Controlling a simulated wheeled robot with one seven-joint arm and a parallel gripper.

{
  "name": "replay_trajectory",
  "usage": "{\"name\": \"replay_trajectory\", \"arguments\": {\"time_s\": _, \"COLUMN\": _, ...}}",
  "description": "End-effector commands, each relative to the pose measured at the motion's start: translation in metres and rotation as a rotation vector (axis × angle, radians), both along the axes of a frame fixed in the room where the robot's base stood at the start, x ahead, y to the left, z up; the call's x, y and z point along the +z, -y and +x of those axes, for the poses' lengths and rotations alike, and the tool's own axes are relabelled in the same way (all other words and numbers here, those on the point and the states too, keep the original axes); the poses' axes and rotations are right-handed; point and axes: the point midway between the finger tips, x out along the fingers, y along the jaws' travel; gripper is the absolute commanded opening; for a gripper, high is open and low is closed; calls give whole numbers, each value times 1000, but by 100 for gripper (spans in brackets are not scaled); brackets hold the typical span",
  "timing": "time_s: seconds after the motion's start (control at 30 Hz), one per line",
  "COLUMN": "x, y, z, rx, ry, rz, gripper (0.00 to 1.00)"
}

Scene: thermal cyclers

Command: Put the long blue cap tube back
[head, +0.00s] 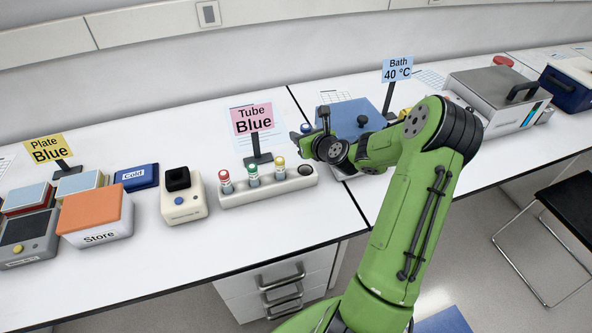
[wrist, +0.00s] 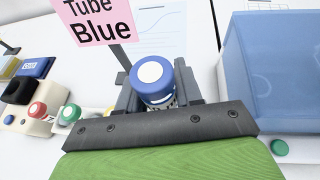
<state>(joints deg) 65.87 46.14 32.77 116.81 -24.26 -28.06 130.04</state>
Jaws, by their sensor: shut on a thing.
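My gripper (wrist: 157,98) is shut on the long blue cap tube (wrist: 152,76). The wrist view shows its blue cap with a white top between the two dark fingers; its lower part is hidden. In the head view my gripper (head: 314,142) is above the bench, behind and above the right end of a long white tube rack (head: 270,190). The rack holds a red-capped tube (head: 225,180), a green-capped tube (head: 253,172) and a yellow-capped tube (head: 279,168). A dark round opening (head: 306,170) at its right end shows no tube.
A pink "Tube Blue" sign (head: 253,118) stands close behind the rack. A blue-lidded box (head: 350,112) stands right of my gripper, partly behind my arm. A small white device (head: 182,198) and an orange-topped "Store" box (head: 95,212) are to the left. Bare bench lies in front of the rack.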

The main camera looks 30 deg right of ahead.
Motion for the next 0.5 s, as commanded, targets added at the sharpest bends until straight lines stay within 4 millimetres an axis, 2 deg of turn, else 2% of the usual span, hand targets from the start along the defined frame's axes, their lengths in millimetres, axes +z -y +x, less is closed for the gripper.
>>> {"name": "replay_trajectory", "arguments": {"time_s": 0.2, "x": -48, "y": 1, "z": -1, "rx": -3, "ry": -1, "rz": 8, "gripper": 1}}
{"name": "replay_trajectory", "arguments": {"time_s": 0.37, "x": -68, "y": 1, "z": -1, "rx": -3, "ry": 0, "rz": 3, "gripper": 1}}
{"name": "replay_trajectory", "arguments": {"time_s": 0.5, "x": -94, "y": 1, "z": -1, "rx": -4, "ry": -1, "rz": 4, "gripper": 1}}
